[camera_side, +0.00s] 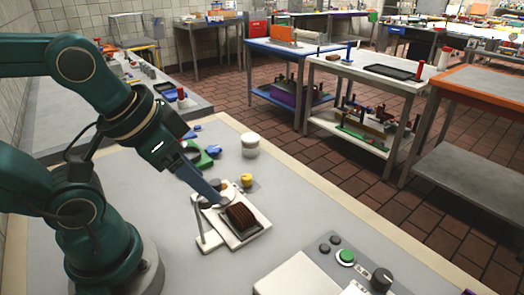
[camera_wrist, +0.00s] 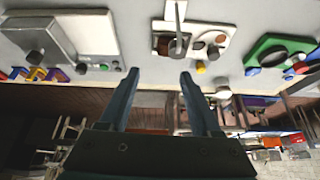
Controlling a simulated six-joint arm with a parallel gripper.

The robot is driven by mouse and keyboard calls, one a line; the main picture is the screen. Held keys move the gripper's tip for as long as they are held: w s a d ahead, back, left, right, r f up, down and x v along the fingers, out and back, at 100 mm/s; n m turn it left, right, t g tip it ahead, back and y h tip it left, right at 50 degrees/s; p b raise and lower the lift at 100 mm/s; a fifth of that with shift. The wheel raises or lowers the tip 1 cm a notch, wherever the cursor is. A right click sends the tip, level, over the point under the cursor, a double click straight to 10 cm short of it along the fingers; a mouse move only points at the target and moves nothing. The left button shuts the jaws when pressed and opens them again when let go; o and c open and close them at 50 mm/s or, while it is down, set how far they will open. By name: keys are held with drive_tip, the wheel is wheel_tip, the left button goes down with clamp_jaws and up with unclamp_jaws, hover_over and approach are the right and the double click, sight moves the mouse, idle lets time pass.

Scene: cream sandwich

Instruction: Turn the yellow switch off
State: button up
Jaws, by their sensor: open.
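The yellow switch (camera_side: 247,180) is a small yellow knob on a light plate, just behind the white stand in the side view. In the wrist view the yellow switch (camera_wrist: 201,67) is small, just above and right of the right fingertip. My gripper (camera_side: 214,201) reaches down over the white stand, to the left of and nearer than the switch; I see no contact with it. In the wrist view my gripper (camera_wrist: 159,76) is open, with two dark fingers apart and nothing between them. The switch's exact position is too small to tell.
The white stand (camera_side: 249,236) holds a dark brown stack (camera_side: 241,215), close to my gripper. A white round container (camera_side: 250,145) and a green tray (camera_side: 203,157) stand behind. A control box with a green button (camera_side: 346,256) and black knobs is at the front. The table is bare at centre left.

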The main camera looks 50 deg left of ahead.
drive_tip(key=w+a+r+m, duration=0.1)
drive_tip(key=w+r+m, duration=0.2)
drive_tip(key=w+r, duration=0.15)
drive_tip(key=g, duration=0.6)
hover_over(246, 176)
wheel_tip(246, 176, down, 15)
drive_tip(key=shift+r, duration=0.2)
drive_tip(key=shift+f, duration=2.3)
clamp_jaws()
